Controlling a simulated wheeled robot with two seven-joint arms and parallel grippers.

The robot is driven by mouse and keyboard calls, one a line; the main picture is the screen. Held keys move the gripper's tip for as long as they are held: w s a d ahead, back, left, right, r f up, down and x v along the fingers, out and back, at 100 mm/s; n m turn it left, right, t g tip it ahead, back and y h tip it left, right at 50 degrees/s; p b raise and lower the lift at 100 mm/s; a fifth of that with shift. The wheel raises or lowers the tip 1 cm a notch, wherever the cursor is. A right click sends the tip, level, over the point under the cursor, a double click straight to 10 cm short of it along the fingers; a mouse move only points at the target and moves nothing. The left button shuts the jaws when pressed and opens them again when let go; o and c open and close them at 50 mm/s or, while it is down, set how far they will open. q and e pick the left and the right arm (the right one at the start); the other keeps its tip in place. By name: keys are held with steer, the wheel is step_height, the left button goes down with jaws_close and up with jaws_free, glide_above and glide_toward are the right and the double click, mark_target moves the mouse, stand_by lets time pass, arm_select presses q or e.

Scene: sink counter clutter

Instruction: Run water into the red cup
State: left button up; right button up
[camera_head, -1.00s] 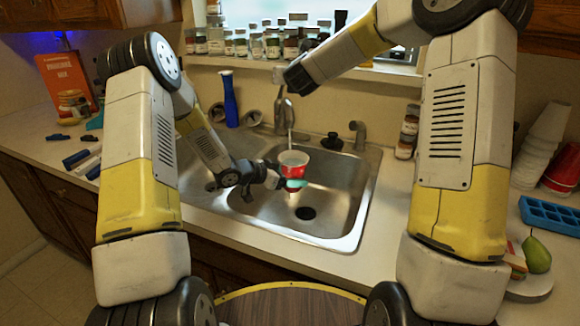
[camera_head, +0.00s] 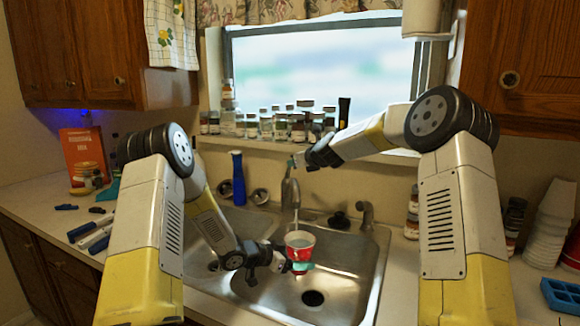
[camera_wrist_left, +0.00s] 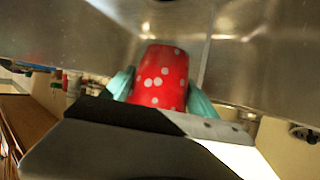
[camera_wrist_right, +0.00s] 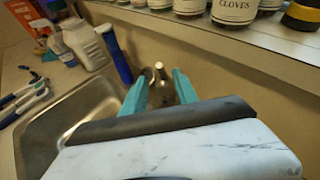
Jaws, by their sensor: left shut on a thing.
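The red cup (camera_head: 304,256) with white dots is upright over the right sink basin, under the faucet (camera_head: 289,190). A thin pale stream runs from the spout into the cup's mouth. The water level inside is too small to tell. My left gripper (camera_head: 299,266) is shut around the cup from the left. In the left wrist view its teal fingers press on both sides of the cup (camera_wrist_left: 160,78). My right gripper (camera_head: 298,160) is at the faucet's top. In the right wrist view its teal fingers (camera_wrist_right: 160,90) are apart, with the metal faucet top (camera_wrist_right: 159,69) between them.
A blue bottle (camera_head: 238,178) stands behind the sink, left of the faucet. Spice jars (camera_head: 280,127) line the sill close behind my right gripper. A sink sprayer or handle (camera_head: 366,214) stands right of the faucet. Stacked white cups (camera_head: 553,225) are on the right counter.

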steer(key=x, duration=0.8)
jaws_close()
stand_by(1.3)
